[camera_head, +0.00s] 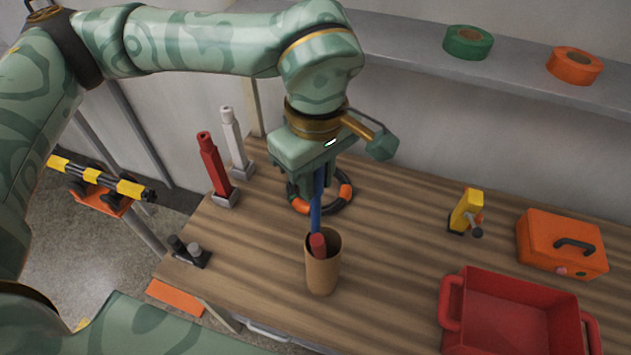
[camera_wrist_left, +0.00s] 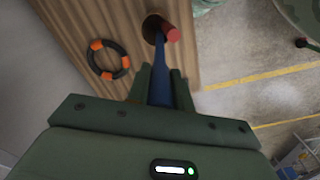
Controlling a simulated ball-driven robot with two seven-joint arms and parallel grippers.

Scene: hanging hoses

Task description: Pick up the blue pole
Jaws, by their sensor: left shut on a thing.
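The blue pole (camera_head: 316,208) stands with its lower end inside a brown cylindrical holder (camera_head: 322,275) on the wooden bench. My left gripper (camera_head: 318,190) is above the holder and shut on the pole's upper part. In the left wrist view the blue pole (camera_wrist_left: 159,85) runs from between the two fingers (camera_wrist_left: 160,88) down towards the holder. A red stick (camera_head: 318,245) also stands in the holder, beside the pole. My right gripper is in neither view.
A black and orange ring (camera_head: 338,203) lies behind the holder. Red and white upright tools (camera_head: 213,165) stand at the left. A yellow tool (camera_head: 466,212), an orange case (camera_head: 562,244) and a red tray (camera_head: 450,303) are at the right. The bench between holder and tray is clear.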

